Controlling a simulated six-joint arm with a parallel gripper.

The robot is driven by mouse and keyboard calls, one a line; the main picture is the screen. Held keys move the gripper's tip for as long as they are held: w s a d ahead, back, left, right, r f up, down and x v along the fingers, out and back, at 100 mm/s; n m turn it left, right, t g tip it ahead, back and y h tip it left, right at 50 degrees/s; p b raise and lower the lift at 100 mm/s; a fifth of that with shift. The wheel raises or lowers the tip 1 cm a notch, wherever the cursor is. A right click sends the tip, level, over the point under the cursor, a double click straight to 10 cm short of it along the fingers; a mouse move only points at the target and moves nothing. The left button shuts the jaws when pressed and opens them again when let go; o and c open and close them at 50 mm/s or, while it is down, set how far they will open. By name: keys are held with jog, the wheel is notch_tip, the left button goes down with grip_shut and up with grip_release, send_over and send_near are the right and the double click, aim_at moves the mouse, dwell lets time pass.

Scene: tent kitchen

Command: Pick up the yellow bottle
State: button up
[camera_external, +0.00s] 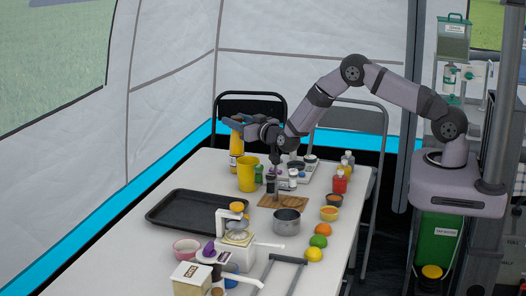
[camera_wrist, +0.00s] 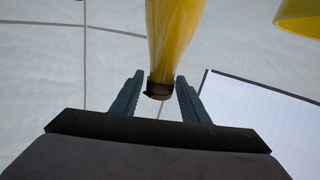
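The yellow bottle (camera_external: 236,146) stands near the far end of the table, behind a yellow cup, in the external view. My gripper (camera_external: 233,123) is at the height of its upper part. In the wrist view the bottle (camera_wrist: 173,35) hangs down from the top edge with its dark cap (camera_wrist: 158,90) lowest. The two fingers of my gripper (camera_wrist: 160,76) lie on either side of the neck and cap. Narrow gaps show beside the bottle, so the gripper looks open and not closed on it.
The yellow cup (camera_external: 247,175) stands close in front of the bottle and also shows at the wrist view's upper right (camera_wrist: 300,15). Small dark bottles (camera_external: 271,181) and a cutting board (camera_external: 283,201) are nearby. A black tray (camera_external: 170,212) lies nearer the camera.

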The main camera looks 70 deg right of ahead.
grip_shut()
jog(key=shift+r, duration=0.15)
jog(key=shift+r, duration=0.1)
